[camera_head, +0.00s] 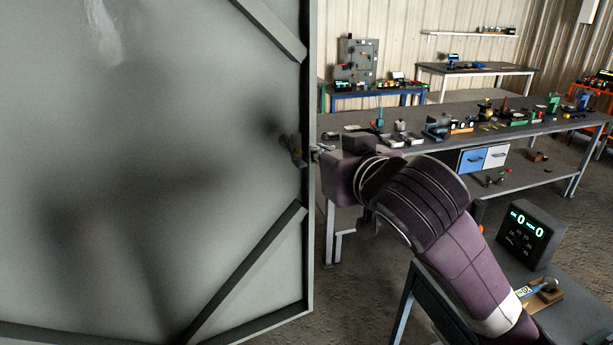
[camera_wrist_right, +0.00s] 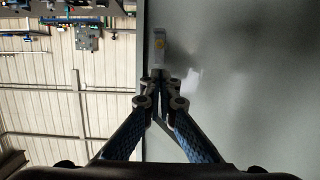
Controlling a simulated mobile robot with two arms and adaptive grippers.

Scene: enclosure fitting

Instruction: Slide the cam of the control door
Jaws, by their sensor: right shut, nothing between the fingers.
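The large grey control door (camera_head: 150,130) fills the left of the head view, its inner side with diagonal braces facing me. A small metal cam (camera_head: 293,148) sits at the door's right edge, about mid-height. My left gripper is out of view.
A long workbench (camera_head: 490,146) with several tools and parts stands behind my right arm. A small table (camera_head: 580,310) with a black counter display (camera_head: 532,236) is at the lower right. Open floor (camera_head: 380,270) lies between the door and the small table.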

